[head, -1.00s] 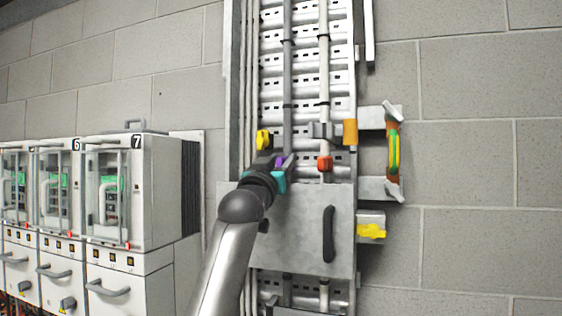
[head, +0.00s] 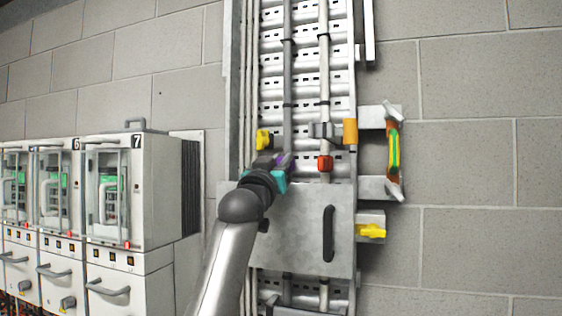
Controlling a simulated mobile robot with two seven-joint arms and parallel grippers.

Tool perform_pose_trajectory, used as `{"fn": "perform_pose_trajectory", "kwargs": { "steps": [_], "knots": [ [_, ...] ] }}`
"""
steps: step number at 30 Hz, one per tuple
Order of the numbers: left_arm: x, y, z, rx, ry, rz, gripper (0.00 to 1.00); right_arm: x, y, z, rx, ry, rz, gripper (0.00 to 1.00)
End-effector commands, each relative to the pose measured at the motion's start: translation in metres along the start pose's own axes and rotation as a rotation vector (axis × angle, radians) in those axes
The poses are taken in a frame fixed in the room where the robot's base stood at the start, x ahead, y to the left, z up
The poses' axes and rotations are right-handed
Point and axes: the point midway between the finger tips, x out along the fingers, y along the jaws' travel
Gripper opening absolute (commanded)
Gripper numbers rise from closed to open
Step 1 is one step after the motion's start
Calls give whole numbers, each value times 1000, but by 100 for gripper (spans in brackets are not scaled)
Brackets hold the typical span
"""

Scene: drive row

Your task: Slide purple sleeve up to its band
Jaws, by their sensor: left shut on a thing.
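The purple sleeve (head: 292,166) sits low on the left grey cable, just above the metal cover plate; only slivers of purple show, the rest hidden by my gripper. My left gripper (head: 283,161), dark with teal parts, comes up from below and is shut on the sleeve. The grey cable (head: 288,72) runs straight up the ladder rack above it. A dark band (head: 288,104) rings this cable well above the gripper, apart from the sleeve. My right gripper is not in view.
A white cable (head: 324,75) with a red-orange piece (head: 325,163) runs to the right. A yellow piece (head: 263,139) is just left of the gripper. The cover plate (head: 300,235) has a black handle (head: 329,233). Cabinets (head: 115,200) stand at left.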

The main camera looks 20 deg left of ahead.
Motion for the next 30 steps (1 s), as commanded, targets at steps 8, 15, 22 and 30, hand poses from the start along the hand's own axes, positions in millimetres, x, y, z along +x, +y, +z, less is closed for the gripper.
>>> {"fn": "perform_pose_trajectory", "kwargs": {
  "steps": [8,15,22,30],
  "knots": [
    [0,0,1,0,-1,0,0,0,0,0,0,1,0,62],
    [0,0,1,0,-2,0,0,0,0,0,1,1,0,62],
    [7,0,-16,0,0,0,0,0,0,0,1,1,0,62],
    [28,0,-66,0,2,0,0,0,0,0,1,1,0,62]
  ]
}}
